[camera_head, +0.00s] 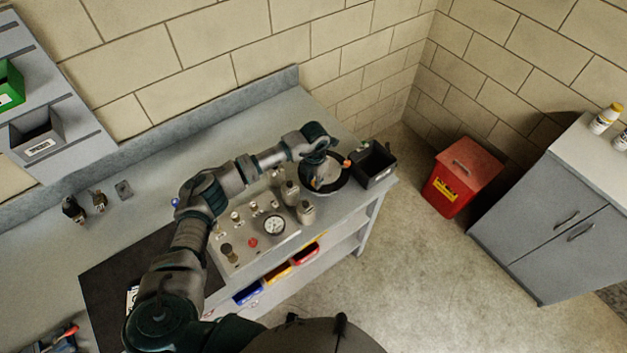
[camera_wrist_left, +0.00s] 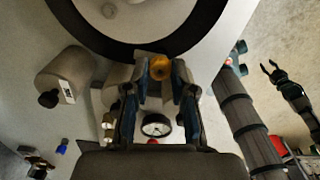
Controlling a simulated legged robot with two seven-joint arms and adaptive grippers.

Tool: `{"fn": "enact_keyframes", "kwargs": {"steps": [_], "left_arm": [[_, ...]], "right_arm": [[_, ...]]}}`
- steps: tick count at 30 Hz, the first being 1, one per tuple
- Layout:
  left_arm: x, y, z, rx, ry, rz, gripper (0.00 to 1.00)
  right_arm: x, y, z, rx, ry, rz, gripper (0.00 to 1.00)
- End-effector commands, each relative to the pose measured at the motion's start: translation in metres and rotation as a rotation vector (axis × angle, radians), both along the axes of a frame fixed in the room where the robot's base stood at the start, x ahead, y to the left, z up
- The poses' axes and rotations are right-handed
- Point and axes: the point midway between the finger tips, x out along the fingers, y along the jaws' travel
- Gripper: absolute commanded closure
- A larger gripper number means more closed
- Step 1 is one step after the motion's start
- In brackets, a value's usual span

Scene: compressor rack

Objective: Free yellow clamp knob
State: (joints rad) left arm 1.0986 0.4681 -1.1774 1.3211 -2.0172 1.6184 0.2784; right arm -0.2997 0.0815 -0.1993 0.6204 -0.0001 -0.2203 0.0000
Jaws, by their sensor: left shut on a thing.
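The yellow clamp knob (camera_wrist_left: 179,71) shows in the left wrist view, at the lower edge of a large black ring (camera_wrist_left: 88,36). My left gripper (camera_wrist_left: 161,78) has a finger on each side of the knob and is shut on it. In the head view my left gripper (camera_head: 319,182) reaches down over the same black ring at the right end of the bench; the wrist hides the knob there. My right gripper (camera_wrist_left: 270,68) shows small at the right of the left wrist view, its fingers apart, away from the knob.
A panel with a gauge (camera_head: 273,225), small valves and grey cylinders (camera_head: 306,211) stands close beside the ring. A dark open bin (camera_head: 373,164) sits just right of it. A red box (camera_head: 461,177) is on the floor. The bench back left is mostly clear.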

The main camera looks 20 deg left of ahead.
Motion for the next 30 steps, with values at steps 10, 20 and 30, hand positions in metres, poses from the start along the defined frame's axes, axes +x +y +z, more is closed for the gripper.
{"fn": "enact_keyframes", "kwargs": {"steps": [10, 20, 30], "left_arm": [[0.0047, 0.0003, 0.0044, -0.006, -0.015, 0.305, 1.0], [0.0051, 0.0011, 0.0051, -0.007, -0.015, 0.492, 1.0], [0.0052, 0.0014, 0.0055, -0.007, -0.016, 0.555, 1.0]], "right_arm": [[-0.0002, 0.0031, -0.0019, 0.004, 0.001, 0.0, 0.6], [-0.0004, 0.0033, -0.0017, 0.004, 0.001, 0.0, 0.6], [-0.0004, 0.003, -0.0015, 0.004, 0.001, 0.0, 0.6]]}}
